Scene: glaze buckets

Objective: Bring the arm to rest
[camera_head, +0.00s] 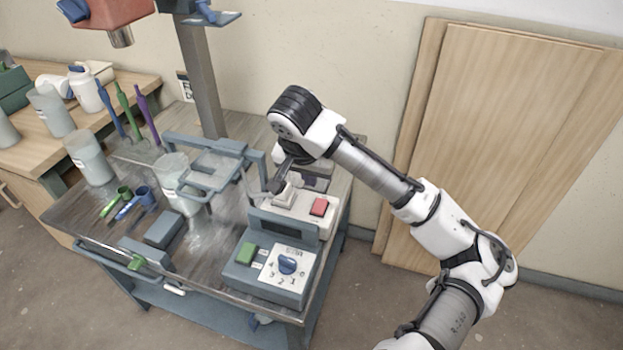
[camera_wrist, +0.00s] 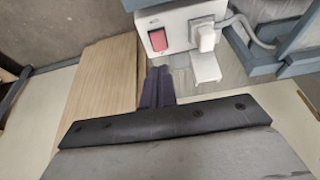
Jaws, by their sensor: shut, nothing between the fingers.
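My arm reaches over the metal workbench (camera_head: 225,255) from the right. My gripper (camera_head: 277,186) is shut and empty, just above the white power box (camera_head: 300,222) with a red switch (camera_head: 319,206). In the wrist view the dark closed fingers (camera_wrist: 158,82) show beyond the black mount edge. There the power box (camera_wrist: 178,22), its red switch (camera_wrist: 158,40) and a white plug (camera_wrist: 207,36) with a grey cable lie past the fingertips. I cannot tell from these views whether the fingers touch the box.
A grey control box (camera_head: 270,272) with a blue dial and green button stands at the bench's front. A grey clamp frame (camera_head: 212,165), clear buckets (camera_head: 88,158) and upright coloured tools stand to the left. Wooden panels (camera_head: 500,140) lean on the wall; floor is clear at lower right.

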